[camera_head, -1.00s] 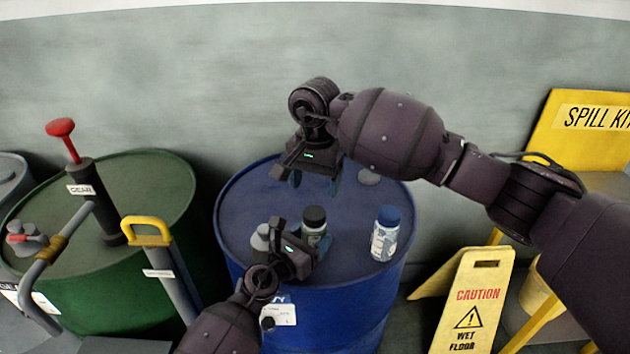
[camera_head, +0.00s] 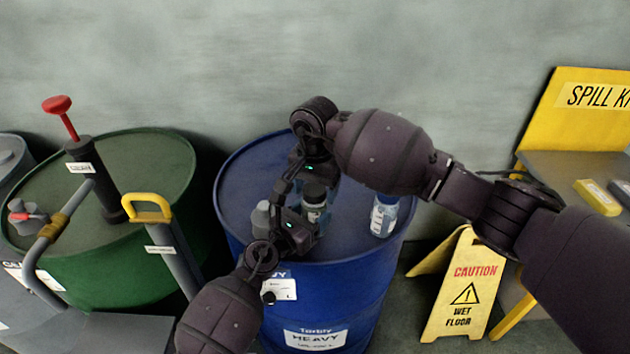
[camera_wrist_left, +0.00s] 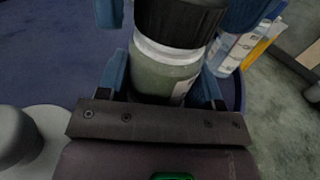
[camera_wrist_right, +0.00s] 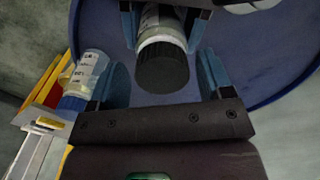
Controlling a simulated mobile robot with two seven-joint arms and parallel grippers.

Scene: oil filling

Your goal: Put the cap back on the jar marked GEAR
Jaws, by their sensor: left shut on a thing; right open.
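A small jar (camera_head: 314,214) with a black cap (camera_head: 315,190) stands on the blue drum. The cap sits on top of the jar, with a pale band below it in the left wrist view; I cannot tell how tightly it is seated. The jar's wording is not readable. My left gripper (camera_wrist_left: 160,88) is shut around the jar's body. My right gripper (camera_wrist_right: 163,68) is open, its fingers on either side of the black cap, apart from it in the right wrist view. In the head view its fingers are partly hidden.
A blue-capped jar (camera_head: 384,214) stands to the right on the blue drum (camera_head: 240,185). A grey fitting (camera_head: 262,218) is close left of the held jar. A green drum (camera_head: 165,165) with a pump is left. A yellow caution sign (camera_head: 458,290) stands on the floor at right.

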